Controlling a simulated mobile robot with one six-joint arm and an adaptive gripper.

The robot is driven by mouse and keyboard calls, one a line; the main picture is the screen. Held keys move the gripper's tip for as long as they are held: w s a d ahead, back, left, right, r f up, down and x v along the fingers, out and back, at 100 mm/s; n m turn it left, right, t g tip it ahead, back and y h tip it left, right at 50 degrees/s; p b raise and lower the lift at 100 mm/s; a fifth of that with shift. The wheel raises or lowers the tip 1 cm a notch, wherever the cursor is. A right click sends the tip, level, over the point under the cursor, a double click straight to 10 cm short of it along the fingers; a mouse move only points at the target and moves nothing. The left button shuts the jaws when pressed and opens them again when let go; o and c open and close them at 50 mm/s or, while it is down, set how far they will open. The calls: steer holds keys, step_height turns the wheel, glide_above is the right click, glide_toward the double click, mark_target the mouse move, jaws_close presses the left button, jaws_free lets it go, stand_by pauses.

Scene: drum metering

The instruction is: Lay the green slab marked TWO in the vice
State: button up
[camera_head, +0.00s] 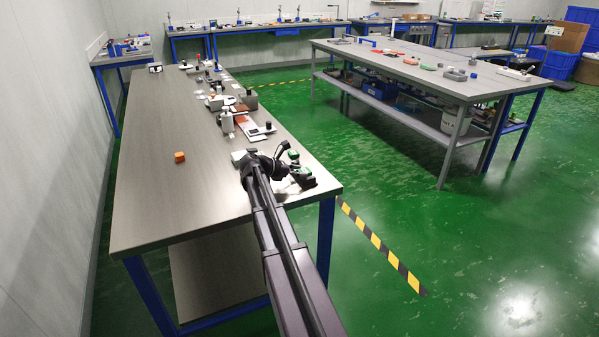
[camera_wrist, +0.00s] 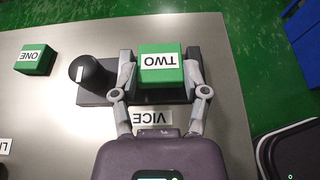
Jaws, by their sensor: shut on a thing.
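The green slab marked TWO (camera_wrist: 161,62) sits between my gripper's (camera_wrist: 161,78) two grey fingers in the wrist view, its label upside down. It is over the black vice (camera_wrist: 90,97), between the dark jaws at either side. My gripper is shut on it. Whether the slab touches the vice floor cannot be told. The vice has a round black knob (camera_wrist: 88,73) on its left.
A green slab marked ONE (camera_wrist: 35,58) lies left of the vice. A VICE label (camera_wrist: 150,117) lies on the table in front of it. An orange block (camera_head: 179,157) stands apart on the table (camera_head: 150,205). Several tools line the right edge farther back; the left side is mostly clear.

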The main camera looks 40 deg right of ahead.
steer(key=o, duration=1)
steer(key=shift+o, duration=0.2)
steer(key=shift+r+p, duration=0.6)
steer(key=shift+p, duration=0.05)
steer(key=p+v, duration=0.4)
steer(key=v, duration=0.6)
steer(key=shift+r, duration=0.15)
steer(key=shift+v, duration=0.95)
